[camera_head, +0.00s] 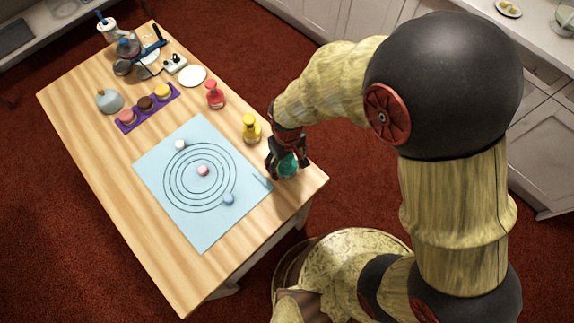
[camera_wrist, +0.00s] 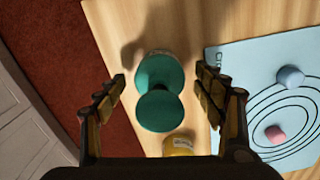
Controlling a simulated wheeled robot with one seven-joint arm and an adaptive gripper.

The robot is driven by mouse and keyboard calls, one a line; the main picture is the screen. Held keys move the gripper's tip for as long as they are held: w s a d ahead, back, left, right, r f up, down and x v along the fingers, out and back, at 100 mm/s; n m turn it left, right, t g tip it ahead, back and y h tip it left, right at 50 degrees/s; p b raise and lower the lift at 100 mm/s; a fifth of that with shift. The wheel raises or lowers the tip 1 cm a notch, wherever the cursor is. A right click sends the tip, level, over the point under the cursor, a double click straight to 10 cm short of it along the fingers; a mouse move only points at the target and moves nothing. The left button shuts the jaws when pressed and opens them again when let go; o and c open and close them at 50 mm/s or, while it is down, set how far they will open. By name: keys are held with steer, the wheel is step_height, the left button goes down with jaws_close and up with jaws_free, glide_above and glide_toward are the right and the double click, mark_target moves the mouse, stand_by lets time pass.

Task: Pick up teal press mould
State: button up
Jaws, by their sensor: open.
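The teal press mould (camera_wrist: 160,108) stands on the wooden table, with a round knob on top and a wider round part beyond it. In the wrist view it lies between the two open fingers of my gripper (camera_wrist: 162,88), with a gap on both sides. In the head view my gripper (camera_head: 285,170) is at the table's right corner, pointing down over the teal press mould (camera_head: 288,163), which its fingers partly hide. I cannot tell how far the fingertips are above the table.
A yellow press mould (camera_head: 251,129) stands close behind my gripper, and a red one (camera_head: 214,95) farther back. A light blue mat (camera_head: 200,235) with rings and small coloured pieces lies left. A purple tray (camera_head: 126,127) and a turntable cluster are farther back.

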steer(key=shift+c, duration=0.4)
steer(key=c, duration=1.3)
